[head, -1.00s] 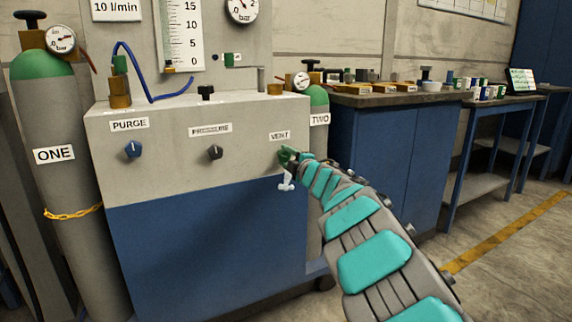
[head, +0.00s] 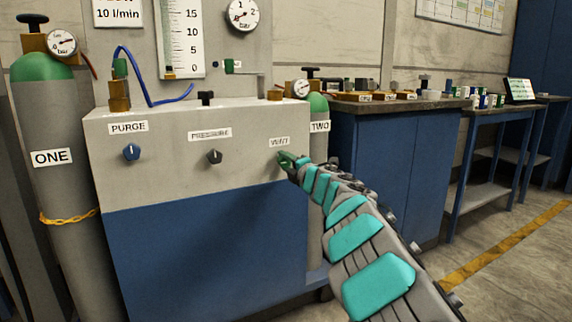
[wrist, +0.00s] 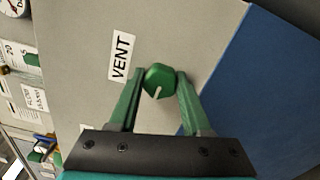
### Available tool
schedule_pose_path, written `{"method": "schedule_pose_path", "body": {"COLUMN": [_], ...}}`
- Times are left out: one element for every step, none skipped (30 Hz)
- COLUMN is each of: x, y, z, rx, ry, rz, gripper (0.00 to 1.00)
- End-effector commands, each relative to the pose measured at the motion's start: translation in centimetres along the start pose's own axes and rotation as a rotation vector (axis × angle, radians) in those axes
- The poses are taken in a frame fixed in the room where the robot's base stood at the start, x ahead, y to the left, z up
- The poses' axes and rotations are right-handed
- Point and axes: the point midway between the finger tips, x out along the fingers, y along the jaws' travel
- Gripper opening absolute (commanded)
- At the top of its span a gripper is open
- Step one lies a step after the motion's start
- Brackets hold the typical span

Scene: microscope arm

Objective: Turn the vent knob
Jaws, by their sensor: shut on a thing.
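The vent knob (wrist: 159,80) is green with a pale pointer line, on the grey panel under the VENT label (wrist: 121,57). In the wrist view my gripper (wrist: 160,86) has its two green fingers on either side of the knob, shut on it. The pointer line runs toward the bottom of the wrist picture, slightly left. In the head view my gripper (head: 287,161) is at the panel's right end below the VENT label (head: 280,142), and it hides most of the knob.
Gas cylinder ONE (head: 50,185) stands at the left, cylinder TWO (head: 319,127) behind the right end. A blue cabinet (head: 385,175) stands to the right. Floor at the right is clear.

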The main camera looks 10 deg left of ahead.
Motion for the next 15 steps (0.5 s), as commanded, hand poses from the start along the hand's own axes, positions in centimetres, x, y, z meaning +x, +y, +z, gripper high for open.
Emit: {"method": "schedule_pose_path", "body": {"x": [0.03,0.03,0.03,0.03,0.03,0.04,0.04,0.03,0.03,0.03,0.03,0.03,0.02,0.02,0.02], "y": [-0.09,-0.09,-0.09,-0.09,-0.09,-0.1,-0.11,-0.1,-0.1,-0.08,-0.08,-0.06,-0.06,-0.06,-0.05], "z": [-0.12,-0.13,-0.13,-0.13,-0.14,-0.14,-0.14,-0.14,-0.13,-0.12,-0.11,-0.1,-0.09,-0.09,-0.08], "rx": [-0.001,0.0,0.0,0.0,0.0,0.0,0.0,0.0,0.001,0.001,0.001,0.001,0.001,0.001,0.001], "ry": [0.002,0.002,0.003,0.003,0.003,0.003,0.003,0.003,0.003,0.002,0.002,0.002,0.002,0.002,0.002], "rz": [-0.001,-0.001,-0.001,-0.001,-0.001,-0.001,-0.001,-0.001,-0.001,-0.001,-0.001,-0.001,-0.001,-0.001,0.0], "gripper": [0.0,0.0,0.0,0.0,0.0,0.49,0.53,0.56,0.6,0.64,0.67,0.72,0.75,0.78,0.78]}}
